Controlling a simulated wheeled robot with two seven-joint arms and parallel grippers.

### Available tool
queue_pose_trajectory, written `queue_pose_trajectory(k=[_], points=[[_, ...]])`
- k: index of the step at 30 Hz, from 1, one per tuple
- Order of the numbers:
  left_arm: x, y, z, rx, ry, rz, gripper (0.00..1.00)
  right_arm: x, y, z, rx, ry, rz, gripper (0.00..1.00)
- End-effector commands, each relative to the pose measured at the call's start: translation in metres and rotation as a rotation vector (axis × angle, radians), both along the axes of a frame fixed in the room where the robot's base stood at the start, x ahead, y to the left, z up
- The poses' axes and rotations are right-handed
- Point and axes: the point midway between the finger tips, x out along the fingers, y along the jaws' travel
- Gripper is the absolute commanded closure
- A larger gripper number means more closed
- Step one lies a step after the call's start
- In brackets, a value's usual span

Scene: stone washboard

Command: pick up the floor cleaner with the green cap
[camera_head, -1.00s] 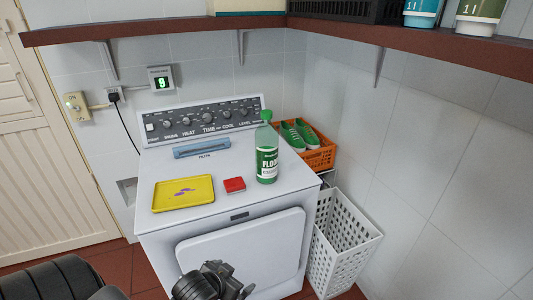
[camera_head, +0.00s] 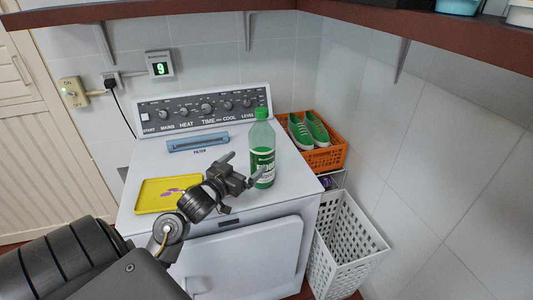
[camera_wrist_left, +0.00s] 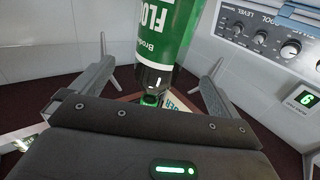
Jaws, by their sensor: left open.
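The floor cleaner is a clear green bottle (camera_head: 262,145) with a green cap (camera_head: 262,113), upright on the right part of the white washer's top. Its label is partly covered by my left gripper (camera_head: 243,169). That gripper is open, just left of and in front of the bottle, with its fingers pointing toward it. In the left wrist view, the bottle's label (camera_wrist_left: 166,35) shows upside down between the two spread fingers (camera_wrist_left: 158,75). I cannot tell whether the fingers touch it. My right gripper is not in view.
A yellow tray (camera_head: 146,204) lies left of my gripper on the washer (camera_head: 290,199). A blue filter piece (camera_head: 197,143) lies behind. An orange crate (camera_head: 326,158) with green shoes (camera_head: 312,128) and a white basket (camera_head: 340,240) stand to the right. A brown shelf (camera_head: 420,37) hangs above.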

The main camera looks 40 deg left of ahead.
Motion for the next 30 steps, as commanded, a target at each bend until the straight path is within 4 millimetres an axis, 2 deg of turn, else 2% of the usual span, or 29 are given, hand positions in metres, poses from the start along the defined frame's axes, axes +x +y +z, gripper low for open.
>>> queue_pose_trajectory(k=[1, 5, 8, 13, 16, 23, 27, 30], points=[[0.006, 0.002, 0.003, -0.002, -0.002, 0.002, 0.0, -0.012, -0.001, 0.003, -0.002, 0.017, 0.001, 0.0], [0.027, 0.004, 0.003, -0.003, -0.001, 0.004, 0.0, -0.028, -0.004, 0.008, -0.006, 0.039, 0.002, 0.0], [0.04, 0.005, 0.002, -0.003, 0.0, 0.004, 0.0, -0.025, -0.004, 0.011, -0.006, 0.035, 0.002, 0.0], [0.049, 0.005, 0.001, -0.001, 0.0, 0.002, 0.0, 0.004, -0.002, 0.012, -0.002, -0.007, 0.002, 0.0], [0.051, 0.004, 0.001, -0.001, 0.0, 0.001, 0.0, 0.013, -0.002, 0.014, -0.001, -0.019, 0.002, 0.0], [0.083, 0.006, 0.005, -0.005, 0.001, 0.0, 0.0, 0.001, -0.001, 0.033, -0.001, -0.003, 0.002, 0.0], [0.098, 0.007, 0.002, -0.002, 0.002, 0.0, 0.0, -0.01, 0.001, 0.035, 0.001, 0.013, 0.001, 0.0], [0.102, 0.008, 0.001, 0.0, 0.0, 0.0, 0.0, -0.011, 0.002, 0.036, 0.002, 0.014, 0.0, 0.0]])
